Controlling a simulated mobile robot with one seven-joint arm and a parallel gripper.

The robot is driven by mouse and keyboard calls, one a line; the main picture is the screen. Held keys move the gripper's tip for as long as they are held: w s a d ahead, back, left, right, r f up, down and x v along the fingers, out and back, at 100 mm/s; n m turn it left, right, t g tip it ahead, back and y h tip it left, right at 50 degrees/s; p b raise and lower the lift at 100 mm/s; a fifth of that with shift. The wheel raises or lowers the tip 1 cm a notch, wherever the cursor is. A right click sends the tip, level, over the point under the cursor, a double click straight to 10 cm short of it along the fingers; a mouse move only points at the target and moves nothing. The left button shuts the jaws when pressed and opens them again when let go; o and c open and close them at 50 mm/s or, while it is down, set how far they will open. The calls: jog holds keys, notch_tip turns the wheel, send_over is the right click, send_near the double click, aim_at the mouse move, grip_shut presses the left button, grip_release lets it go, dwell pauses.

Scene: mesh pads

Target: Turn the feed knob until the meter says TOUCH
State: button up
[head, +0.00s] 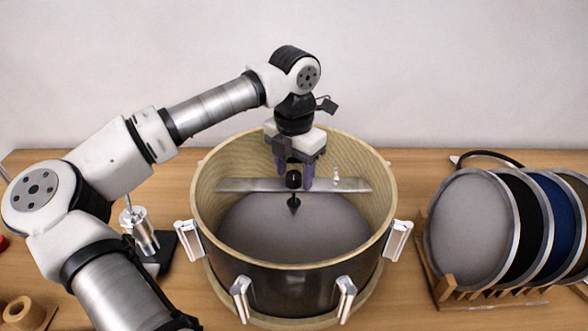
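A black knob-like cylinder (293,180) sits at the flat metal bar (240,186) across the inside of a round wooden-rimmed drum. A dark pointed tip (294,203) shows below it, over the grey mesh surface (262,232); I cannot tell if it touches. My gripper (297,178) points down into the drum, with its purple fingers apart around or just behind the black cylinder. Whether they press on it is not clear. No meter or readable word TOUCH shows in the head view.
The drum (207,222) has several silver clamps around it. A wooden rack (432,278) with several round framed pads stands at the right. A silver cylinder on a black base (142,232) stands left of the drum, partly behind my arm. A wooden piece (24,314) lies front left.

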aim_at(294, 174)
jog(key=shift+r, duration=0.1)
notch_tip(294, 174, up, 14)
jog(key=b, duration=0.1)
jog(key=shift+f, duration=0.2)
dwell(0.5)
